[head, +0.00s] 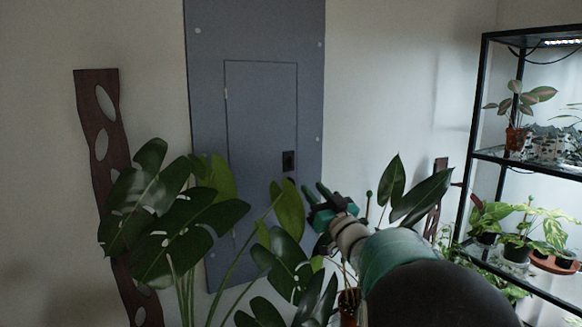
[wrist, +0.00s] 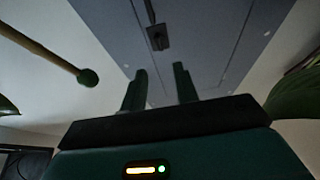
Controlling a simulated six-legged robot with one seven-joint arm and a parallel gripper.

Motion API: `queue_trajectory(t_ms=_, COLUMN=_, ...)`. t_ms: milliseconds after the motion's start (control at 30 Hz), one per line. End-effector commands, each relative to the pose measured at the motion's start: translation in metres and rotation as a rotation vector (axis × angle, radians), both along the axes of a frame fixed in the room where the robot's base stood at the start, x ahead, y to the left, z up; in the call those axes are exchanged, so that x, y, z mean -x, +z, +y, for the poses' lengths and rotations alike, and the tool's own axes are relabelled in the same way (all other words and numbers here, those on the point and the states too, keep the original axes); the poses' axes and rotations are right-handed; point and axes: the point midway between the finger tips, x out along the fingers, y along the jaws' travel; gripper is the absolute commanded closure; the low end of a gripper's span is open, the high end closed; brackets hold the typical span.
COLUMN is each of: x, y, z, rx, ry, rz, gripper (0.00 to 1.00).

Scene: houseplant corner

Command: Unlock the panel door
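A grey wall panel (head: 260,40) stands upright against the wall, with an inset panel door (head: 262,110) that looks shut. A small black latch (head: 288,161) sits near the door's right edge. The latch also shows in the wrist view (wrist: 157,38), above and beyond my fingertips. My gripper (head: 318,194) is below and right of the latch in the head view. In the wrist view my gripper (wrist: 160,80) has its two fingers apart with nothing between them, and it is clear of the latch. I cannot tell the lock's state.
A large-leaved plant (head: 170,220) covers the panel's lower part, with leaves close to my arm. A stake with a round green tip (wrist: 88,77) stands left of my gripper in the wrist view. A black plant shelf (head: 478,110) is at right and a dark wooden board (head: 98,125) at left.

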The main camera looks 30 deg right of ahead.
Motion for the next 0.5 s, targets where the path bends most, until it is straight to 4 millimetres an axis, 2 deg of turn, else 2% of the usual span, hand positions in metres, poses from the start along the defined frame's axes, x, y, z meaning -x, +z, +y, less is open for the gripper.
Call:
queue_trajectory(t_ms=300, x=-0.06, y=0.024, z=-0.002, rx=0.0, ry=0.003, rz=-0.001, gripper=0.7)
queue_trajectory(t_ms=500, x=-0.092, y=0.036, z=-0.003, rx=-0.001, ry=0.004, rz=0.0, gripper=0.7)
